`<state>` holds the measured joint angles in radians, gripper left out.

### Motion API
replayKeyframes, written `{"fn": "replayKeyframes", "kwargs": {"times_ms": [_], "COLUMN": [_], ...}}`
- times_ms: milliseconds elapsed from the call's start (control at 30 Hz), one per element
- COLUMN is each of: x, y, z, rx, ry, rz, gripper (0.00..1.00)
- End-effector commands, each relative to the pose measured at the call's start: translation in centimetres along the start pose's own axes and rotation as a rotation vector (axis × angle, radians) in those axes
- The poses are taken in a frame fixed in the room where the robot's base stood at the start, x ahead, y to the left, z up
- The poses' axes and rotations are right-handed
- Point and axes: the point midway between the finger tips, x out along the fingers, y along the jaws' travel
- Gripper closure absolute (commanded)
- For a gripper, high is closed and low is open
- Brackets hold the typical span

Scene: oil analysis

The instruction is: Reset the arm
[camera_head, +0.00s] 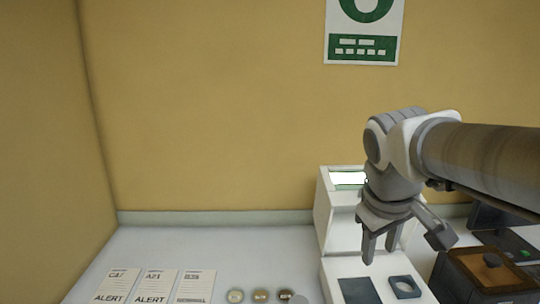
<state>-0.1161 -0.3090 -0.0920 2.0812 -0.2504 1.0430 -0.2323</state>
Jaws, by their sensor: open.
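My arm reaches in from the right edge of the head view. My gripper (379,250) hangs from it with its fingers pointing down. The fingers are apart and nothing shows between them. It is in front of and above a white machine (337,228) with a lit screen. Part of the machine is hidden behind the gripper and wrist.
Three labelled cards (155,286) and several small round pots (261,295) lie on the white bench (210,245). A brown box (480,275) stands at right.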

Motion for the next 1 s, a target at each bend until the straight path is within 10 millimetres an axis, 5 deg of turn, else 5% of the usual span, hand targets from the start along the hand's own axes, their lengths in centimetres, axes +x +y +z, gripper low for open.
{"fn": "replayKeyframes", "kwargs": {"times_ms": [500, 1000], "x": [0.1, 0.5], "y": [-7.6, -8.6], "z": [8.9, 9.8], "rx": [0.345, 0.391], "ry": [0.164, 0.181], "rz": [-0.134, -0.150], "gripper": [0.55, 0.55]}}
